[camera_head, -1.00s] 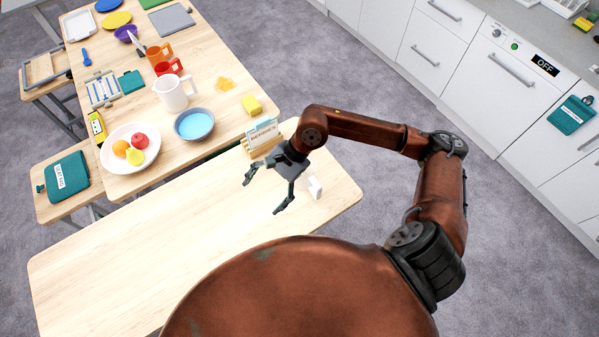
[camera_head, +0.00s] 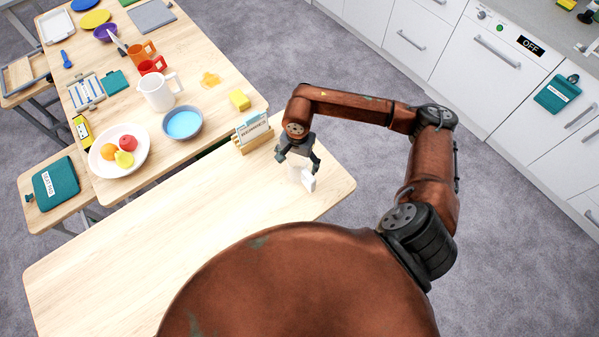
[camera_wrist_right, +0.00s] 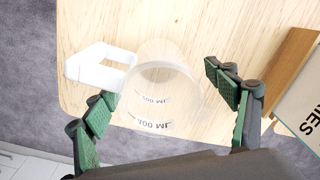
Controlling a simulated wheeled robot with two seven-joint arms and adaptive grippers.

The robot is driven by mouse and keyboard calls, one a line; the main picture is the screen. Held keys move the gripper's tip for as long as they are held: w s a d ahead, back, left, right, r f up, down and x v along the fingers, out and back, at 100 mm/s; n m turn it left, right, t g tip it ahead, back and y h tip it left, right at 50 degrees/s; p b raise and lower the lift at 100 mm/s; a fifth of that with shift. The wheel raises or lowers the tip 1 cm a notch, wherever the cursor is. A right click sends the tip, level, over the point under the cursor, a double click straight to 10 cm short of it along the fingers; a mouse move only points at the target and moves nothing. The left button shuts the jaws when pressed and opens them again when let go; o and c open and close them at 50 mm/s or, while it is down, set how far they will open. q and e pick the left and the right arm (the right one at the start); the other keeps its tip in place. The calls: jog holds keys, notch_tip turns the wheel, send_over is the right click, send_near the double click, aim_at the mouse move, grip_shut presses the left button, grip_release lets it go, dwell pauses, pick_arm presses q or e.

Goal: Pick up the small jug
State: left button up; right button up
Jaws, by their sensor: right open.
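The small jug is clear with a white handle (camera_wrist_right: 95,66) and printed volume marks, and stands on the near wooden table. In the right wrist view its clear body (camera_wrist_right: 160,95) is between my open fingers, with the handle out to the left. My right gripper (camera_head: 298,162) is open above and around the jug's top in the head view, also seen in the wrist view (camera_wrist_right: 161,84). I cannot tell if a finger touches it. In the head view the handle (camera_head: 308,183) shows just below the fingers. My left gripper is not in view.
A wooden holder with a card (camera_head: 252,132) stands close to the left of my right gripper. The near table's left part is clear.

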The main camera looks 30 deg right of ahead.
notch_tip(320, 180, down, 4)
jog(key=shift+s+a+f, duration=0.1)
jog(key=shift+f, duration=0.05)
jog(key=shift+c, duration=0.3)
jog(key=c, duration=1.3)
